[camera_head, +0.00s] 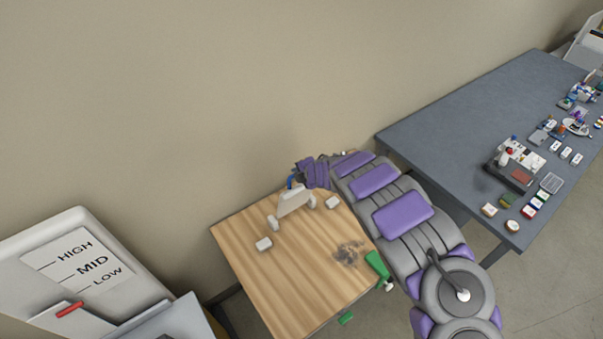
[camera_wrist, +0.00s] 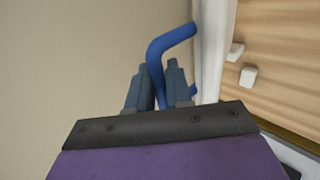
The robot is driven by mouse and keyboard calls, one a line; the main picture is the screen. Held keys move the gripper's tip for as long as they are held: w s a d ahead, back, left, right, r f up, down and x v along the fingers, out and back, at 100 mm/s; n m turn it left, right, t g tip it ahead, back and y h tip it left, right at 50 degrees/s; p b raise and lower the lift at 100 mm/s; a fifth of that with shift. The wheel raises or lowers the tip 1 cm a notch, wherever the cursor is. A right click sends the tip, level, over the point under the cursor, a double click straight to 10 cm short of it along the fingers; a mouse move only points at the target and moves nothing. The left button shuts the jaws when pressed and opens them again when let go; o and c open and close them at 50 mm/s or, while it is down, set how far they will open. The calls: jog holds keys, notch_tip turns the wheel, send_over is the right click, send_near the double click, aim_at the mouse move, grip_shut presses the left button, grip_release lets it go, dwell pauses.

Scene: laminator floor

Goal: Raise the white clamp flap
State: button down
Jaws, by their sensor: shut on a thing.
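The white clamp flap (camera_head: 293,201) stands raised at a tilt above the wooden table (camera_head: 240,245), between small white blocks. In the wrist view a white upright surface, likely the flap's edge (camera_wrist: 212,50), runs beside the fingers. A blue bent handle (camera_wrist: 173,40) shows at the flap's top; it also shows in the head view (camera_head: 290,182). My gripper (camera_wrist: 160,85) is shut on the blue handle, which passes between its two fingers. In the head view my gripper (camera_head: 297,176) is at the flap's upper edge, and its fingertips are hard to make out.
A loose white block (camera_head: 264,244) lies on the wooden table. A dark smudge (camera_head: 348,254) and a green object (camera_head: 377,265) are near its right edge. A HIGH/MID/LOW panel (camera_head: 90,262) with a red lever stands left. A grey table (camera_head: 450,120) with several small items stands right.

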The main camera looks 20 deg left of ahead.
jog(key=shift+w+r, duration=0.15)
jog(key=shift+r, duration=0.1)
jog(key=c, duration=1.4)
grip_release()
jog(key=shift+a, duration=0.15)
jog(key=shift+o, duration=0.9)
jog(key=shift+w+f, duration=0.1)
jog(key=shift+a+f, duration=0.1)
jog(key=shift+a, duration=0.2)
jog(key=shift+d+b+v, duration=0.2)
jog(key=shift+b+v, duration=0.3)
jog(key=shift+v, duration=1.55)
jog(key=shift+s+d+r, duration=0.3)
jog(key=shift+d+r, duration=0.05)
jog(key=shift+r, duration=0.1)
jog(key=b+v, duration=0.2)
jog(key=v, duration=0.9)
jog(key=shift+s+r, duration=0.2)
jog(key=shift+d, duration=0.1)
